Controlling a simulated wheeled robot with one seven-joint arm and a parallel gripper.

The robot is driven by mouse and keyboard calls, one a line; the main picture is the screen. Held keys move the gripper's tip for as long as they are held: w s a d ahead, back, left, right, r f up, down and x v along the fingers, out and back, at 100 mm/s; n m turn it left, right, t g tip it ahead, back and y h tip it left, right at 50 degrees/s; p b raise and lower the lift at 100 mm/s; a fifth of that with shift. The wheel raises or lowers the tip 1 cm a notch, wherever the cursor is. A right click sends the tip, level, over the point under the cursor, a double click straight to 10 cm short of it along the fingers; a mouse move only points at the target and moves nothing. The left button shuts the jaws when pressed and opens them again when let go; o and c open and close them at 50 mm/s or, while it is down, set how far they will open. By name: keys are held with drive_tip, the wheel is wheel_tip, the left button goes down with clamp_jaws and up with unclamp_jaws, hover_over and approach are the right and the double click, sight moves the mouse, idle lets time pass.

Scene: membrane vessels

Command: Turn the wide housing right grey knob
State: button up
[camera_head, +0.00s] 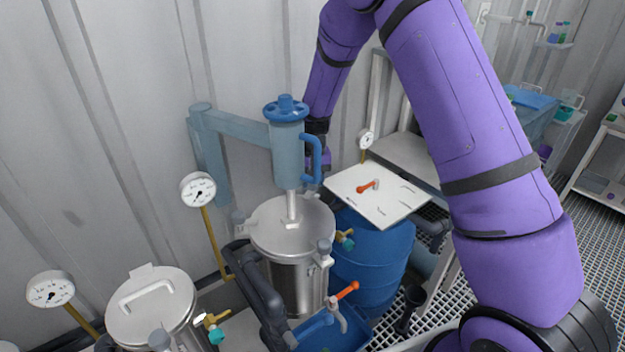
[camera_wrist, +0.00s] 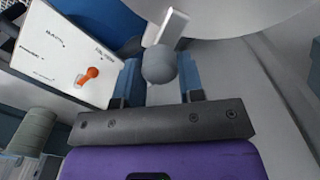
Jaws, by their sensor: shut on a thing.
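The wide steel housing (camera_head: 275,240) stands in the middle of the head view, with its lid on. A grey knob (camera_head: 325,247) shows at its near right rim. In the wrist view my gripper (camera_wrist: 160,80) has its two blue fingers on either side of a round grey knob (camera_wrist: 158,66), shut on it. A pale bracket (camera_wrist: 172,27) sits just beyond that knob. In the head view my gripper (camera_head: 315,168) is at the housing's far right side, partly behind a blue handle (camera_head: 316,160); its fingertips and the held knob are hidden there.
A blue-topped lifting column (camera_head: 286,140) rises over the lid. A white panel with an orange lever (camera_head: 368,186) lies on a blue drum (camera_head: 375,260) to the right. A second vessel (camera_head: 150,305) and gauges (camera_head: 198,190) stand left. Pipes and an orange-handled valve (camera_head: 345,292) are in front.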

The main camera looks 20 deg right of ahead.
drive_tip(key=o, duration=0.9)
drive_tip(key=shift+r, duration=0.15)
wheel_tip(320, 180, up, 11)
drive_tip(key=shift+f, duration=0.2)
